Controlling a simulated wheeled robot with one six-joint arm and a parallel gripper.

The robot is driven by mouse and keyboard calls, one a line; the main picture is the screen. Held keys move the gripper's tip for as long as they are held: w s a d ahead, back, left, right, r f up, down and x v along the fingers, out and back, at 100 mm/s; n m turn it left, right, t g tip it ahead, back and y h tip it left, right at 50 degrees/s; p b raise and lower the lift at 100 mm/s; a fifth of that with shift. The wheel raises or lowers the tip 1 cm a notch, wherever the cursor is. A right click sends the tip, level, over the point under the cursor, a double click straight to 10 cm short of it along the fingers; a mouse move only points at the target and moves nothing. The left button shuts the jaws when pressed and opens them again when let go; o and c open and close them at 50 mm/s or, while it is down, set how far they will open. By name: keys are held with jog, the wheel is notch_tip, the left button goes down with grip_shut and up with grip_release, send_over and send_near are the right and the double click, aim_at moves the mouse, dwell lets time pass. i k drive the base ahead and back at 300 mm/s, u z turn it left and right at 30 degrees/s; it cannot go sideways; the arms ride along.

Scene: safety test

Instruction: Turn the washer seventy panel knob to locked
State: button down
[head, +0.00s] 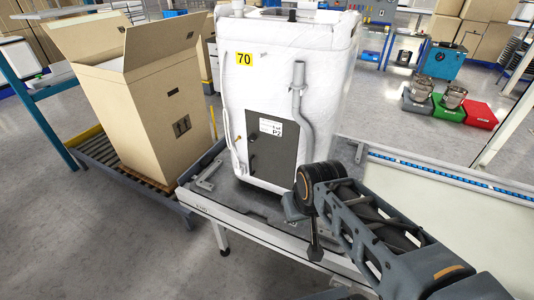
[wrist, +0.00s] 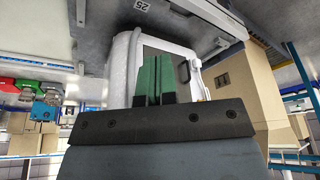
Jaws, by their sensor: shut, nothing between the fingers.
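The washer (head: 330,50) is a white, wrapped-looking unit with a yellow "70" label (head: 244,59). A dark grey panel (head: 275,150) is low on its front, with a white label marked P2 (head: 270,128). A small dark knob or handle (head: 252,162) is at the panel's left edge; its setting is too small to read. In the wrist view, which looks upside down, the white washer (wrist: 121,65) and a dark handle-like part (wrist: 184,70) show behind my gripper (wrist: 155,58). Its green fingers are together and empty, apart from the panel, overlapping it in view.
The washer stands on a grey conveyor bed (head: 215,180) with a pale side rail. A grey pipe (head: 300,105) runs down the washer's front, right of the panel. An open cardboard box (head: 140,110) stands to the left. Open floor (head: 70,240) lies at the front left.

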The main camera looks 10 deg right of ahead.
aim_at(252, 138)
jog(key=u, duration=0.75)
jog(key=k, duration=0.15)
jog(key=u, duration=0.9)
jog(key=i, duration=0.5)
jog(key=u, duration=0.05)
